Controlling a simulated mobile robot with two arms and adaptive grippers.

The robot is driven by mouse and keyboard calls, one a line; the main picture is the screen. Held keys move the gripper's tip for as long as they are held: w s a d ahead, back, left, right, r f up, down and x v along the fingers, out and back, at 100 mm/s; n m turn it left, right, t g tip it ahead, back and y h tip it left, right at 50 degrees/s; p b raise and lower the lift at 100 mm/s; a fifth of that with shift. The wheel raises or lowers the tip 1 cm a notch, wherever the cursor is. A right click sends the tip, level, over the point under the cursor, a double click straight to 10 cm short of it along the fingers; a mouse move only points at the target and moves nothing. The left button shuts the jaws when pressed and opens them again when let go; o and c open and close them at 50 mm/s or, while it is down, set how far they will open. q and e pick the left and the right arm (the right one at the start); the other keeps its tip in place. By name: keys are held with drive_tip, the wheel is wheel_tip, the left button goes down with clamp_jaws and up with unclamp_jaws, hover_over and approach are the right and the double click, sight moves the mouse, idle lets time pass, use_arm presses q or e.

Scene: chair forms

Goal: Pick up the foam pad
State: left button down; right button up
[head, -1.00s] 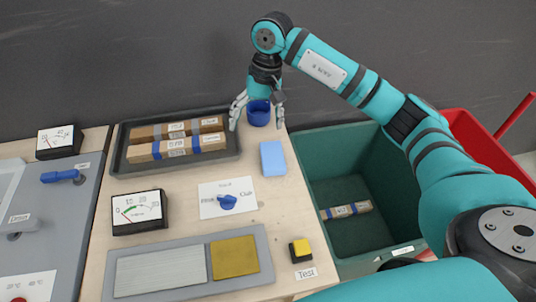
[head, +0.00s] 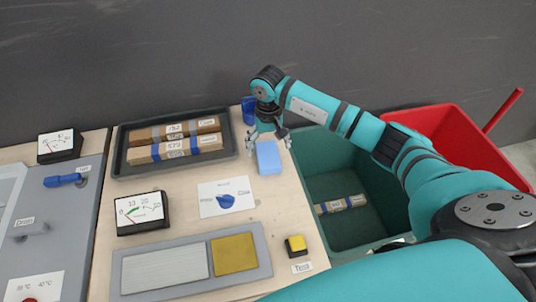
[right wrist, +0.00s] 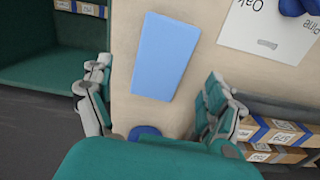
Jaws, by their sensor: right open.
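The foam pad (head: 268,158) is a light blue flat block lying on the wooden tabletop, right of the dark tray. In the right wrist view the foam pad (right wrist: 164,56) lies ahead, between the lines of the two fingers. My right gripper (head: 268,142) is open and empty, just above the far end of the pad. In the right wrist view the right gripper (right wrist: 152,98) has its fingers spread wide, one on each side of the pad's near end, apart from it. My left gripper is not in view.
A dark tray (head: 228,172) with wrapped bundles stands left of the pad. A blue cup (head: 248,110) stands behind the gripper. A green bin (head: 312,212) holding a bundle and a red bin (head: 480,160) are at right. A labelled card (head: 225,188) lies nearer.

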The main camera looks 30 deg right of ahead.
sight(268, 154)
wheel_tip(268, 154, down, 4)
drive_tip(key=shift+a+r+p, duration=0.1)
drive_tip(key=shift+r+p, duration=0.05)
drive_tip(key=shift+p, duration=0.8)
drive_tip(key=shift+f, duration=0.5)
drive_tip(key=c, duration=1)
